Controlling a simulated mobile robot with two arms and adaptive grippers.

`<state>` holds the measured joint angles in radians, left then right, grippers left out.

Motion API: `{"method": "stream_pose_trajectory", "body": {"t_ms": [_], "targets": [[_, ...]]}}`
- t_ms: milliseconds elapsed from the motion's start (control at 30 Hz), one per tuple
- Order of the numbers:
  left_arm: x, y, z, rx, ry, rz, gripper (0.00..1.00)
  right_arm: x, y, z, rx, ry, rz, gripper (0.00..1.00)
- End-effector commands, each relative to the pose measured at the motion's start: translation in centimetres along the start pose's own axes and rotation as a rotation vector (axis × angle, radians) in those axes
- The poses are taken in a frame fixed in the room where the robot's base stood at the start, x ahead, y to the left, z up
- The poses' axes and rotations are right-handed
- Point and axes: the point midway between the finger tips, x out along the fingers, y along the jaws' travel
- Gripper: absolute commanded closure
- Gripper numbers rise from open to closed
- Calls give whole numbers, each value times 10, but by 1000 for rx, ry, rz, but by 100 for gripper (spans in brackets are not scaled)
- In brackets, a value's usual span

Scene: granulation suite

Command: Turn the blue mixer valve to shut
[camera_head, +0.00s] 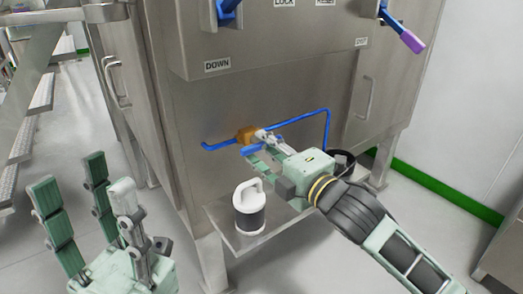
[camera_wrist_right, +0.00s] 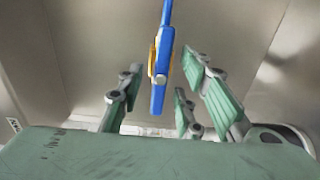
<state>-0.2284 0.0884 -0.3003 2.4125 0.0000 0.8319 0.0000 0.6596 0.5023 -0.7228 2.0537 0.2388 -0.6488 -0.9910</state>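The blue mixer valve has a brass body (camera_head: 246,135) on a blue pipe on the steel cabinet's front, in the head view. Its blue handle (camera_head: 250,150) shows just below the brass body, partly hidden by my right fingers. In the right wrist view the blue handle (camera_wrist_right: 159,88) stands between the fingers, with gaps on both sides. My right gripper (camera_head: 262,146) is open around the handle, with no clear contact. My left gripper (camera_head: 98,188) is open and empty at the lower left, away from the valve.
A steel shelf (camera_head: 272,238) juts out below the valve. It bears a white-and-black jug (camera_head: 249,208) and a dark round container (camera_head: 342,160). The blue pipe (camera_head: 328,122) runs right of the valve. Door handles (camera_head: 117,82) and a purple-tipped lever (camera_head: 411,41) stick out from the cabinet.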

Motion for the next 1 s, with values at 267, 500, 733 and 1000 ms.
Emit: {"method": "stream_pose_trajectory", "body": {"t_ms": [267,500,733,1000], "targets": [[3,0,1,3,19,8,60,19,0,0,0,-1,-1,67],[3,0,1,3,19,8,60,19,0,0,1,-1,-1,71],[3,0,1,2,19,8,60,18,0,0,1,-1,-1,91],[3,0,1,2,19,8,60,18,-1,0,1,-1,-2,100]]}}
